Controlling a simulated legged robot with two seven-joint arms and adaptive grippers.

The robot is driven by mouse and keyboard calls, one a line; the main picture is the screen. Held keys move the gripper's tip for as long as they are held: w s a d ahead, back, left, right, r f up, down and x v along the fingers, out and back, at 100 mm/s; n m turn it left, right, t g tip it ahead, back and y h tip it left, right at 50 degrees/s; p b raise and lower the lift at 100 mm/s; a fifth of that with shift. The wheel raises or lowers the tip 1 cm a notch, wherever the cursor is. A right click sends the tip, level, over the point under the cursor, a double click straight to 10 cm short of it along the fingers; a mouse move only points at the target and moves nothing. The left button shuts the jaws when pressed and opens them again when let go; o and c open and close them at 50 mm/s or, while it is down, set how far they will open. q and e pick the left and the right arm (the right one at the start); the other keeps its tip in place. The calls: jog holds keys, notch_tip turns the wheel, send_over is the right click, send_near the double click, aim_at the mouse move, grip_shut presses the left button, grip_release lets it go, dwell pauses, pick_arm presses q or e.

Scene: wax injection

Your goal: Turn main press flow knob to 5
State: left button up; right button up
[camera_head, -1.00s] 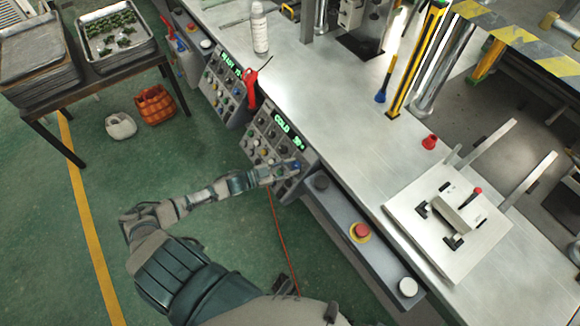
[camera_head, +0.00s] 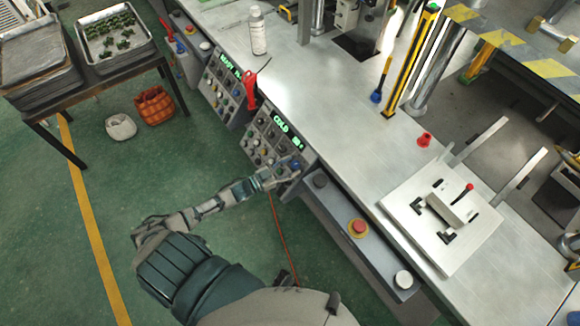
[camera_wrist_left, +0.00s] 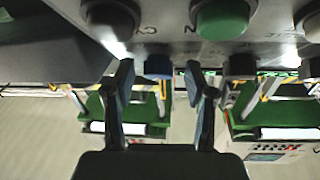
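The control panel (camera_head: 268,140) with a green "COLD" display (camera_head: 290,133) and several knobs and buttons hangs on the front of the press table. A blue knob (camera_head: 295,165) is at its lower right. My left gripper (camera_head: 287,174) is at this panel's lower right, close to the blue knob. In the left wrist view my left gripper (camera_wrist_left: 161,88) has its two fingers apart, with a blue knob (camera_wrist_left: 158,66) in the gap beyond them. Whether the fingers touch it is unclear. Knob labels and the flow setting are unreadable. My right gripper is out of view.
A second panel (camera_head: 224,88) is further left, with a red-handled tool (camera_head: 250,88) between the two panels. A red emergency button (camera_head: 358,227) is on the ledge to the right. In the wrist view, a green button (camera_wrist_left: 221,20) and dark knobs sit close above the fingers.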

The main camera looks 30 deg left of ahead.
pick_arm(q)
jog(key=shift+s+a, duration=0.15)
jog(key=shift+s, duration=0.15)
jog(key=v, duration=1.1)
jog(key=shift+a, duration=0.15)
jog(key=shift+s+f, duration=0.1)
jog(key=shift+f, duration=0.05)
jog(key=s+d+f+n+g+y, duration=0.2)
jog(key=s+f+g+y, duration=0.15)
jog(key=f, duration=0.75)
jog(key=s+d+f+n+g+y, duration=0.2)
jog(key=s+f+y, duration=0.15)
jog(key=f, duration=0.65)
jog(key=s+d+f+g+y, duration=0.1)
jog(key=s+d+f+g, duration=0.8)
jog(key=s, duration=0.5)
jog(key=shift+d+f+n, duration=0.4)
jog(key=shift+d+f, duration=0.6)
jog(key=shift+d, duration=0.2)
